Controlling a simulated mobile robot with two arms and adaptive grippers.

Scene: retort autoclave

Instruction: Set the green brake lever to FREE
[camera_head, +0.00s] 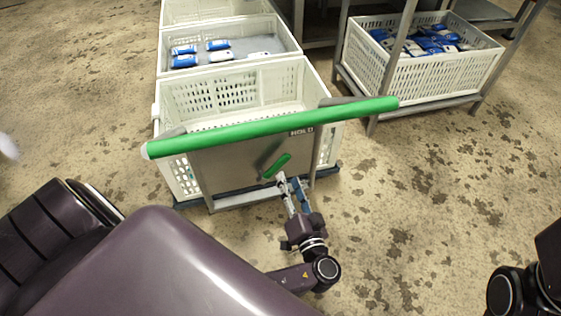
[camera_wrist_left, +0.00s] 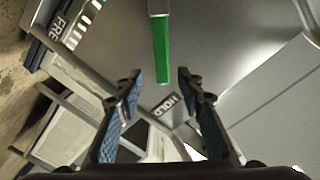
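The green brake lever (camera_head: 277,166) sits on the grey metal end panel of the cart (camera_head: 225,165) and slants up to the right, toward the HOLD label (camera_head: 302,131). In the left wrist view the lever (camera_wrist_left: 162,50) points at the HOLD label (camera_wrist_left: 168,104); a partly cut-off label starting "FRE" (camera_wrist_left: 62,25) is at upper left. My left gripper (camera_head: 290,181) is open just below and right of the lever. In the wrist view the lever's end appears between the open fingers (camera_wrist_left: 158,76); I see no contact. My right gripper is out of view.
A thick green push bar (camera_head: 270,127) crosses above the panel, over the lever. White crates (camera_head: 235,85) stand behind it, one with blue-and-white packs (camera_head: 184,61). Another crate of packs (camera_head: 425,77) sits on a metal rack at right. The floor right of the cart is clear.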

